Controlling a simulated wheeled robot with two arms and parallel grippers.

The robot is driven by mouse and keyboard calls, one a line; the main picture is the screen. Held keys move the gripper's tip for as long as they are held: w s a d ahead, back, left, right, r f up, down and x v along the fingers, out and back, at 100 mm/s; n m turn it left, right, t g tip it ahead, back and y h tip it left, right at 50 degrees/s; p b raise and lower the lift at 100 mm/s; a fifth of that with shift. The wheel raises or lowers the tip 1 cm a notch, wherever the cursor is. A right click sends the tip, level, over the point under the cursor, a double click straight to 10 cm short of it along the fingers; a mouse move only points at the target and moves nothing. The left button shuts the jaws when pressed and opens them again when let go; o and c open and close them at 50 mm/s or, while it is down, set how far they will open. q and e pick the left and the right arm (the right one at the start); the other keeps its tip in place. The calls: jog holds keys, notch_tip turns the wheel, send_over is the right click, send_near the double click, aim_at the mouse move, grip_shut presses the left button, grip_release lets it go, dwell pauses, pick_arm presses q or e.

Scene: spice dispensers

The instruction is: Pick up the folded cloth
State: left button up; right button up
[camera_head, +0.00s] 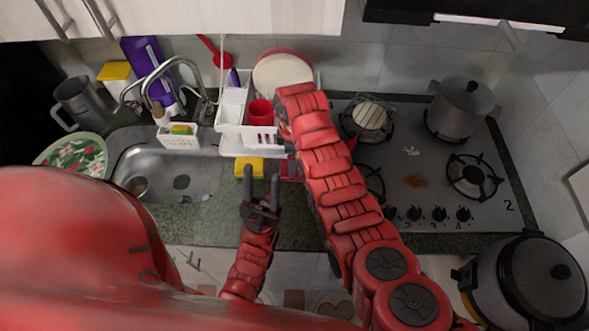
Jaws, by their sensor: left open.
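A small flat yellow item (249,168) lies on the counter edge between the sink and the stove. A flat red item (290,170), partly behind my right arm, lies just right of it. I cannot tell for sure which one is the folded cloth. My left gripper (261,183) is open and empty, its fingers pointing up the picture, with the left fingertip close to the yellow item's lower edge. I cannot tell whether it touches. My right arm reaches up to the white dish rack, and its gripper (284,130) is mostly hidden by the arm.
The dish rack (231,108) holds a red cup (261,112) and a plate (282,72). The sink (205,178) lies left. The stove (415,180) with a pot (460,109) lies right, a rice cooker (525,280) at lower right.

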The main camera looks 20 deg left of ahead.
jog(key=f+b, duration=0.1)
jog(key=f, duration=0.2)
jog(key=shift+d+f, duration=0.1)
jog(key=shift+d, duration=0.1)
jog(key=shift+w+f, duration=0.15)
jog(key=shift+f, duration=0.15)
jog(key=c, duration=1)
jog(key=shift+a+r, duration=0.1)
jog(key=shift+r, duration=0.1)
